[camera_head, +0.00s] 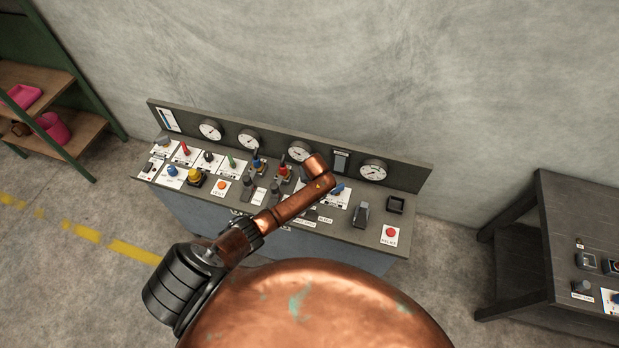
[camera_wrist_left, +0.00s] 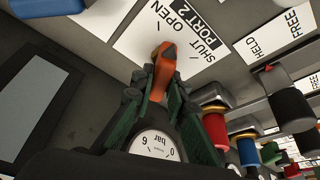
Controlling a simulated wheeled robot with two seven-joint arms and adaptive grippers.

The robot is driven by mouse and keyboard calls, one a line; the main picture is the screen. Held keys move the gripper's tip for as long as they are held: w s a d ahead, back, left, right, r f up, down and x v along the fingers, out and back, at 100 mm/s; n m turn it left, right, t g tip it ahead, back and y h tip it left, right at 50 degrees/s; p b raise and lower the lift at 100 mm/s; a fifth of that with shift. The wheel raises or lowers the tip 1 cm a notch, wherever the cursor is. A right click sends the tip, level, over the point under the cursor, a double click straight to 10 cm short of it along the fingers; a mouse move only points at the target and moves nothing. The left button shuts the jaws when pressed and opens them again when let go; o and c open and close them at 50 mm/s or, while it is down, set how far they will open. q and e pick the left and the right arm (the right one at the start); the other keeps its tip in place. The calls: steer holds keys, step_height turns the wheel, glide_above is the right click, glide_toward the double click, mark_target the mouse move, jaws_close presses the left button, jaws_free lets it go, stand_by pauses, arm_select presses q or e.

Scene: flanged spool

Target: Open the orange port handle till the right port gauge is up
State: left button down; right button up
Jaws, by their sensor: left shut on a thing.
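In the left wrist view the orange port handle (camera_wrist_left: 163,66) stands on a white plate (camera_wrist_left: 137,40) marked SHUT, OPEN and PORT 2. My left gripper (camera_wrist_left: 156,85) has its green fingers shut around the handle's lower part, and its orange tip shows beyond them. A gauge (camera_wrist_left: 158,146) marked bar, with 0 and 6, shows upside down behind the fingers; its needle is hidden. In the head view my copper arm covers the handle and gripper. Two dial gauges on the right, one near the arm (camera_head: 299,151) and one far right (camera_head: 373,171), are too small to read.
The console (camera_head: 362,235) has several other knobs and levers close by. In the left wrist view a red knob (camera_wrist_left: 215,126) and a blue knob (camera_wrist_left: 247,150) sit right of the gripper. A dark table (camera_head: 519,235) stands at the right, shelves (camera_head: 75,140) at the left.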

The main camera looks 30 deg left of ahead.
arm_select(q)
steer(key=shift+n+g+y, duration=0.5)
steer(key=shift+n+y, duration=0.1)
steer(key=shift+n, duration=1.3)
steer(key=c, duration=1.9)
jaws_free()
steer(key=shift+r, duration=0.1)
steer(key=v, duration=1.2)
steer(key=shift+a, duration=0.1)
